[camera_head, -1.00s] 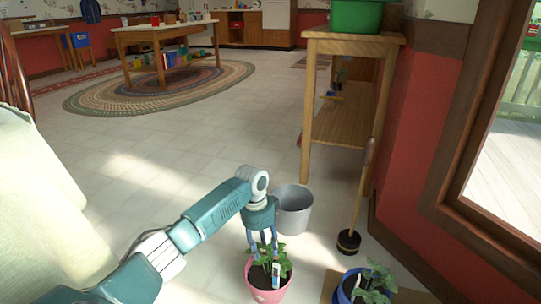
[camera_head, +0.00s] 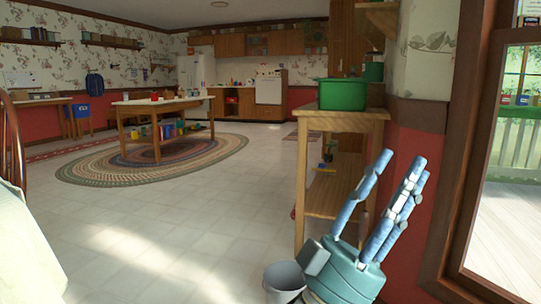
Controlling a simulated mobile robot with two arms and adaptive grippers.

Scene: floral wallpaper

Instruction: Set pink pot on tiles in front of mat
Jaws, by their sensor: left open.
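The pink pot is not in view now, and neither is the brown mat near the door. The pale floor tiles (camera_head: 170,220) stretch across the lower left and middle.
A grey bucket (camera_head: 284,277) stands on the floor beside my gripper. Behind it is a wooden shelf table (camera_head: 303,190) with a green bin (camera_head: 342,94) on top. An oval braided rug (camera_head: 90,171) lies under a long table (camera_head: 160,108). The tiles between are clear.

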